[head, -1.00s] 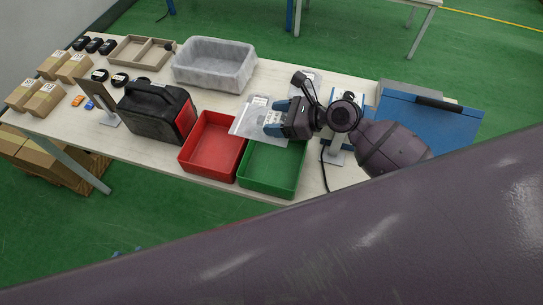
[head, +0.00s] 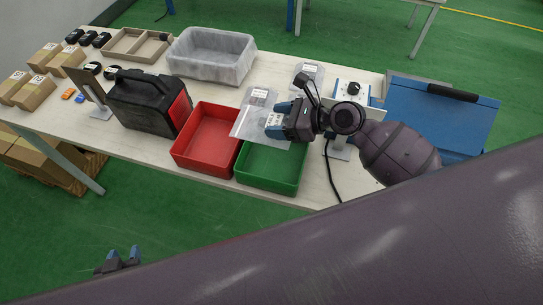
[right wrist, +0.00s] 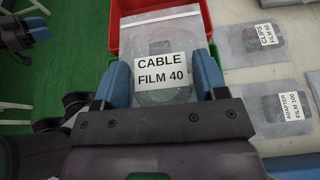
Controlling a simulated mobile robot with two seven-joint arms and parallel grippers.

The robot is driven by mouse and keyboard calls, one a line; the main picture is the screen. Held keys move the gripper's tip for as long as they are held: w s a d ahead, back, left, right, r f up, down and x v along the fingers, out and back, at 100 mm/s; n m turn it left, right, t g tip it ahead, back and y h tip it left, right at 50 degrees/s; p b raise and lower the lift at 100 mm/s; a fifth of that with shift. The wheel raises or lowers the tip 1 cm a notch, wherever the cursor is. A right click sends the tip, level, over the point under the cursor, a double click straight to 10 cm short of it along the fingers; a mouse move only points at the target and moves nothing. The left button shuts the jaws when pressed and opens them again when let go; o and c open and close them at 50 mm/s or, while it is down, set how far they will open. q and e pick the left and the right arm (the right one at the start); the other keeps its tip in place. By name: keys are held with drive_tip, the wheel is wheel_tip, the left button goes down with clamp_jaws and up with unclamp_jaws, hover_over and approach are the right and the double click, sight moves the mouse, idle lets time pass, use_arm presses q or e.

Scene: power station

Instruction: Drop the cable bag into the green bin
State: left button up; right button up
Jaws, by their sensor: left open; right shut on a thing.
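The clear cable bag (right wrist: 160,95), labelled "CABLE FILM 40", is pinched between the blue fingers of my right gripper (right wrist: 160,70). In the head view my right gripper (head: 276,119) holds the bag (head: 246,126) over the back part of the green bin (head: 268,184) and the inner edge of the red bin (head: 203,172). The bag's exact height above the bins is hard to tell. The green bin looks empty where its inside shows; the gripper and bag hide its back edge. My left gripper (head: 121,258) is open and empty, low at the left over the floor.
The red bin adjoins the green one on its left. A clips bag (right wrist: 262,42) and an adapter bag (right wrist: 285,108) lie on the table. A black case (head: 148,106), a grey tub (head: 212,55) and a blue box (head: 440,115) stand around. A black cable hangs right of the green bin.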

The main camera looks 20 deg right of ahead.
drive_tip(key=shift+f+b, duration=0.4)
drive_tip(key=shift+f, duration=0.2)
use_arm(q)
drive_tip(key=shift+f, duration=0.85)
use_arm(e)
drive_tip(key=shift+r, duration=0.1)
use_arm(q)
drive_tip(key=shift+s, duration=0.1)
use_arm(e)
drive_tip(key=o, duration=1.1)
drive_tip(key=shift+c, duration=0.2)
drive_tip(key=shift+s+d, duration=0.1)
use_arm(q)
drive_tip(key=shift+r, duration=0.25)
use_arm(e)
drive_tip(key=v, duration=1)
drive_tip(key=shift+s+d, duration=0.15)
drive_tip(key=shift+d, duration=0.05)
